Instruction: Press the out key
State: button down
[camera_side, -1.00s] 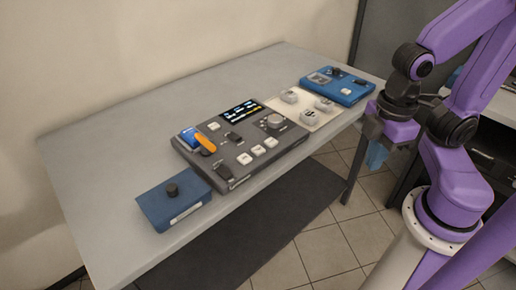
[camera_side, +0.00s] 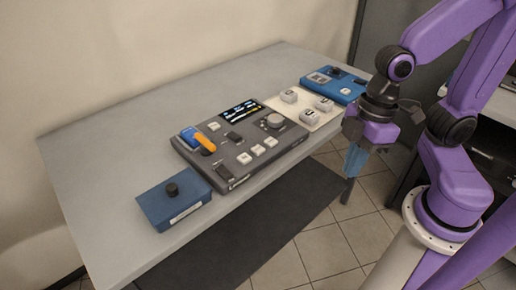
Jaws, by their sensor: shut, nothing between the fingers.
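A dark grey control console (camera_side: 215,160) lies on the table, with a row of white keys (camera_side: 257,150) near its front edge and a single white key (camera_side: 214,126) towards its back left. A cream panel (camera_side: 306,123) with large white keys (camera_side: 323,104) sits right of it. The lettering is too small to read, so I cannot tell which key is the out key. My gripper (camera_side: 353,163) is shut and empty, its blue fingers pointing down. In the picture it is right of the console and cream panel, beyond the table's front edge, apart from every key.
The console also carries a lit screen (camera_side: 240,110), a round knob (camera_side: 275,121) and an orange-and-blue lever (camera_side: 204,142). A blue box with a black knob (camera_side: 172,204) is at the left. Another blue box (camera_side: 341,97) is at the back right. The table's left part (camera_side: 110,150) is clear.

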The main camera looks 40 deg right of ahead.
jog(key=w+a+t+y, duration=0.25)
jog(key=w+a, duration=0.25)
jog(key=w, duration=0.4)
jog(key=m+t+h, duration=0.2)
jog(key=t+h, duration=0.1)
jog(key=t, duration=0.3)
send_over(260, 150)
notch_tip(260, 150, down, 3)
jog(key=shift+s+r, duration=0.1)
jog(key=shift+r, duration=0.1)
jog(key=shift+f, duration=0.15)
jog(key=shift+f, duration=4.25)
jog(key=shift+f, duration=0.1)
jog(key=shift+f, duration=0.35)
